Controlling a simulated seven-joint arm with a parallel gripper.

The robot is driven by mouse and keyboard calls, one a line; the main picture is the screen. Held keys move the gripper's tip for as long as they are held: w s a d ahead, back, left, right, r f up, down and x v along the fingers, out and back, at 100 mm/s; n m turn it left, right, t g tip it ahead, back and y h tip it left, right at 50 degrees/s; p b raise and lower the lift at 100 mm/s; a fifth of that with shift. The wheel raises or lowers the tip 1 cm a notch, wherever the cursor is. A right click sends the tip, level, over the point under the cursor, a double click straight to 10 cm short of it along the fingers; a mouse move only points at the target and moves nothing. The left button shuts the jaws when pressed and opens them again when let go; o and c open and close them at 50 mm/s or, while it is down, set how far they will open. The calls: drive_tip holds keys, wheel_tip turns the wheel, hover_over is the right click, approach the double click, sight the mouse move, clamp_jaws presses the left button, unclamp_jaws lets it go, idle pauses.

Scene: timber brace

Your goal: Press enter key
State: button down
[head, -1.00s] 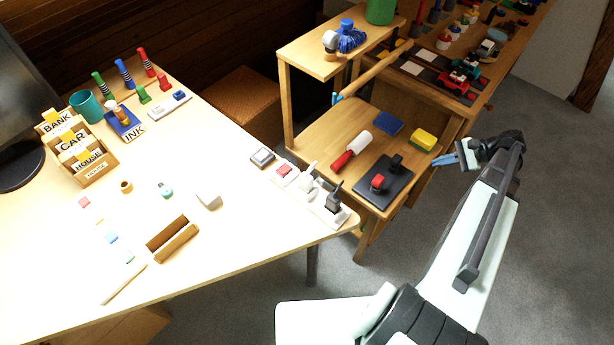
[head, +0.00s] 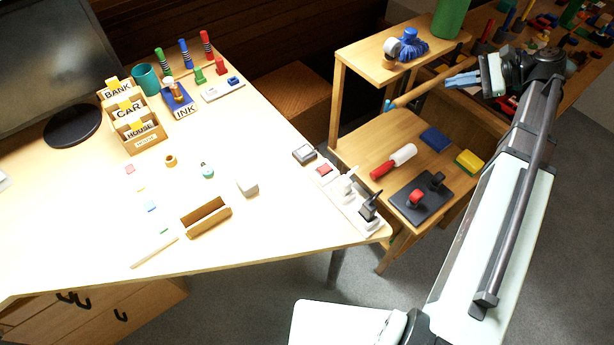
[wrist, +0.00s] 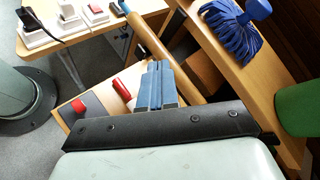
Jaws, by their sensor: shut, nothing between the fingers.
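No enter key can be made out in either view. A small pale piece (head: 3,181) is cut off at the left edge of the head view, on the desk below the monitor; I cannot tell what it is. My gripper (head: 450,82) is at the upper right, well away from it, over the wooden stand. Its blue fingers are shut and empty. In the wrist view the shut fingers (wrist: 158,68) point across the stand's shelf, close to a long wooden rail (wrist: 160,50). The dark monitor (head: 50,65) stands at the desk's far left.
The desk (head: 90,235) has clear room at its front left. It holds a labelled card box (head: 140,137), an ink pad (head: 180,102), a brown trough (head: 206,217) and a power strip (head: 345,200). A blue brush (head: 412,47) and green cylinder (head: 452,18) stand on the upper shelf.

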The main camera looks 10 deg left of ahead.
drive_tip(key=s+a+r+n+g, duration=0.1)
drive_tip(key=s+a+r+g, duration=0.15)
drive_tip(key=a+r, duration=0.65)
drive_tip(key=s+a+r+n+g, duration=0.2)
drive_tip(key=s+a, duration=0.2)
drive_tip(key=a, duration=1)
drive_tip(key=s+a+r+n+g, duration=0.1)
drive_tip(key=s+a+r+g, duration=0.15)
drive_tip(key=a+r, duration=0.65)
drive_tip(key=s+a+f+m+t+h, duration=0.2)
drive_tip(key=s+a+f+h, duration=0.35)
drive_tip(key=a+f, duration=0.7)
drive_tip(key=s+a+f+m+t+h, duration=0.15)
drive_tip(key=s+a+f+h, duration=0.45)
drive_tip(key=a+f, duration=0.65)
drive_tip(key=s+a+f+t+h, duration=0.1)
drive_tip(key=s+a+f+t, duration=0.1)
drive_tip(key=s+a+t, duration=0.3)
drive_tip(key=s+a+f+n+t+h, duration=0.1)
drive_tip(key=s+a+f+t, duration=0.2)
drive_tip(key=s, duration=1.1)
drive_tip(key=shift+a+t, duration=1.45)
drive_tip(key=shift+a, duration=1.35)
